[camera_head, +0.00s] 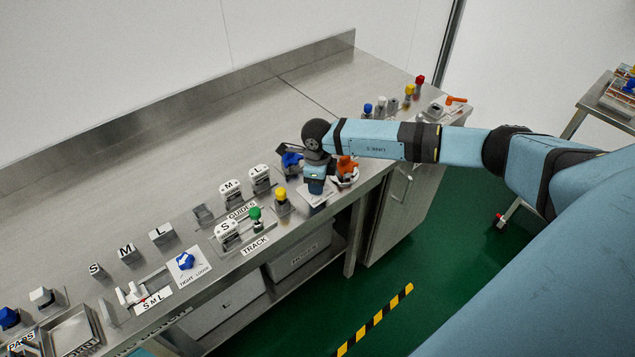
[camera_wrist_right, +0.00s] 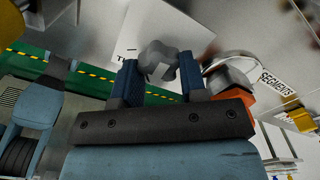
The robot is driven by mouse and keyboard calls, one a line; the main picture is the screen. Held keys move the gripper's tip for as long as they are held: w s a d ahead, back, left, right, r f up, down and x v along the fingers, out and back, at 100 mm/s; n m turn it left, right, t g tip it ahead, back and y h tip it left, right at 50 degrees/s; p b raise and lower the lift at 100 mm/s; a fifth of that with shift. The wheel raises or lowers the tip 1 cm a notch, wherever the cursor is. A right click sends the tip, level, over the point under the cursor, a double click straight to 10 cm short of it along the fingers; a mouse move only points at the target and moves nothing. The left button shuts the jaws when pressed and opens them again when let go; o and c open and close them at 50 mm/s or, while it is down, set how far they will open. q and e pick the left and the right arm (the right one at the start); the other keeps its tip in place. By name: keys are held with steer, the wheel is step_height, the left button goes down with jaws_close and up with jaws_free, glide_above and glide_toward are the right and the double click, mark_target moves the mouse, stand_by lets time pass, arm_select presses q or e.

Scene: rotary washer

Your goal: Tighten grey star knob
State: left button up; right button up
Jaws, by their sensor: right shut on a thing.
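The grey star knob (camera_wrist_right: 158,60) shows in the right wrist view between the blue fingers of my right gripper (camera_wrist_right: 160,78), above a white label plate (camera_wrist_right: 168,28) with partly hidden lettering. My right gripper is shut on it. In the head view my right gripper (camera_head: 316,182) points down over a white plate (camera_head: 314,196) near the bench's front edge, and it hides the knob. My left gripper is not in view.
A blue knob (camera_head: 291,160) stands just left of my right gripper and an orange part (camera_head: 347,166) just right of it. A yellow-topped part (camera_head: 281,199) and a green knob (camera_head: 255,213) are further left. The rear of the bench (camera_head: 200,150) is clear.

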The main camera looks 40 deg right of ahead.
steer(key=m, duration=0.6)
steer(key=shift+a+m, duration=0.1)
steer(key=shift+m, duration=0.2)
steer(key=m, duration=0.6)
steer(key=shift+a, duration=0.1)
stand_by(0.3)
steer(key=o, duration=0.9)
steer(key=shift+o, duration=0.2)
step_height(320, 180, up, 14)
steer(key=b, duration=0.1)
steer(key=shift+b, duration=0.3)
steer(key=shift+f, duration=0.1)
